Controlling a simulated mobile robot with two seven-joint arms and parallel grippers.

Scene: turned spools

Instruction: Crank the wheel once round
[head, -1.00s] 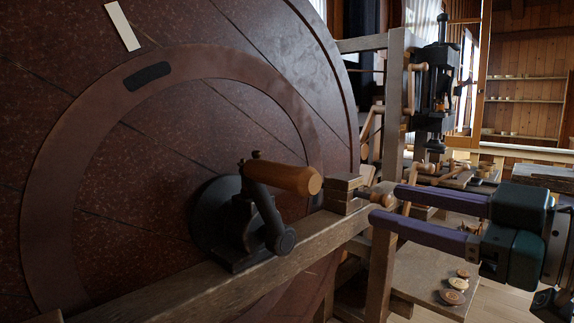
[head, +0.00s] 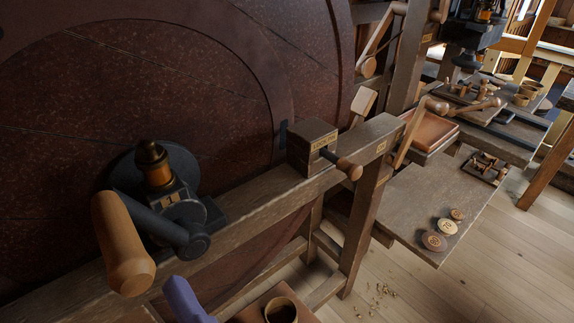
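The large dark red-brown wheel (head: 200,65) fills the left of the head view. In front of it a black crank arm (head: 150,215) runs from a dark pivot up and left to a thick wooden handle (head: 124,245), which points down towards me. A purple finger (head: 185,300) of one of my grippers shows at the bottom edge, below and right of the handle and apart from it in the picture. It seems to be my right gripper. The rest is out of frame, so its opening is hidden. My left gripper is not in view.
A wooden beam (head: 250,203) runs before the wheel, carrying a block with a peg (head: 312,145). A low board (head: 435,205) with round discs stands at right. A small cup (head: 281,311) is at the bottom edge. Bare floor (head: 480,285) lies at lower right.

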